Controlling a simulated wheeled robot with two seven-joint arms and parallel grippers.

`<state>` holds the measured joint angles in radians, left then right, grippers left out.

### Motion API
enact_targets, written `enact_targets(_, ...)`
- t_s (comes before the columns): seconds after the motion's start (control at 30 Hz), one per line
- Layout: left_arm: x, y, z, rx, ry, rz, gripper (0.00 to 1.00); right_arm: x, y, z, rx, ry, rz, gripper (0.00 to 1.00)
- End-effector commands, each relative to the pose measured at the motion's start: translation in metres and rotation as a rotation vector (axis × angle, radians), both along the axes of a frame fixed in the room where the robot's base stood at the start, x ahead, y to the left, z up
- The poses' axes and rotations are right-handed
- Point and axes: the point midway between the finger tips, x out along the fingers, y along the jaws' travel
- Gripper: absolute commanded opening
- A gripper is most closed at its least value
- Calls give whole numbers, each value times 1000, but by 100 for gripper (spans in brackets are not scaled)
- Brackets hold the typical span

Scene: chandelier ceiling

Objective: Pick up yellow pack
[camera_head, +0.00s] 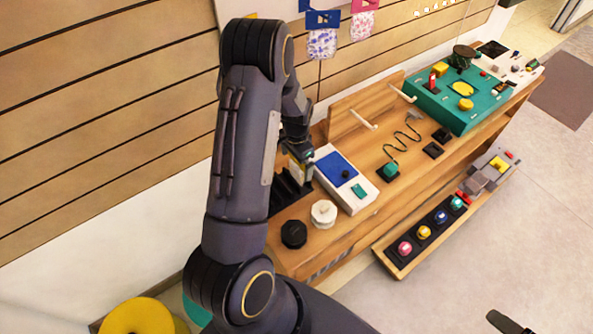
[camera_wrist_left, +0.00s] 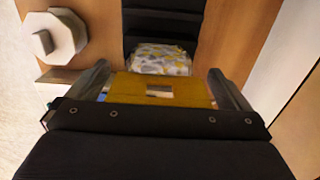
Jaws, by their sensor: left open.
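In the left wrist view, a yellow pack (camera_wrist_left: 185,92) lies between the two fingers of my left gripper (camera_wrist_left: 165,88). The fingers stand apart at its two sides; I cannot tell whether they touch it. A white, yellow and grey patterned surface (camera_wrist_left: 160,59) shows just beyond the yellow face; I cannot tell whether it is part of the same pack. In the head view, my left gripper (camera_head: 300,157) is low over the left part of the wooden bench (camera_head: 375,150), beside a black slotted rack (camera_head: 288,190). My arm hides most of the pack there.
A white box with a blue panel (camera_head: 345,178) stands right of the gripper. A white knob (camera_head: 323,213) and a black knob (camera_head: 293,233) are in front. A teal console (camera_head: 455,105) stands farther right. A dark tip (camera_head: 508,322) shows at the bottom edge, possibly my right gripper.

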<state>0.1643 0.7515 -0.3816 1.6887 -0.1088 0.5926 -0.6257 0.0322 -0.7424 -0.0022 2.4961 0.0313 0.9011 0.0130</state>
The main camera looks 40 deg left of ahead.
Motion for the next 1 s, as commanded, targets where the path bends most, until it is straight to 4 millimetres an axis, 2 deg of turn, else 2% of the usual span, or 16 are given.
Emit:
enact_targets(0.13,1,0,-15,0,0,-1,100,0,0,1,0,0,0,100)
enact_targets(0.37,1,0,-16,0,-2,-1,100,0,0,1,0,0,0,100)
enact_targets(0.47,1,0,-16,-1,-2,-1,90,0,0,1,0,0,0,100)
enact_targets(0.7,1,0,-16,-1,-2,0,58,0,0,1,0,0,0,100)
enact_targets(1.0,1,0,-14,0,-3,0,56,0,0,1,0,0,0,100)
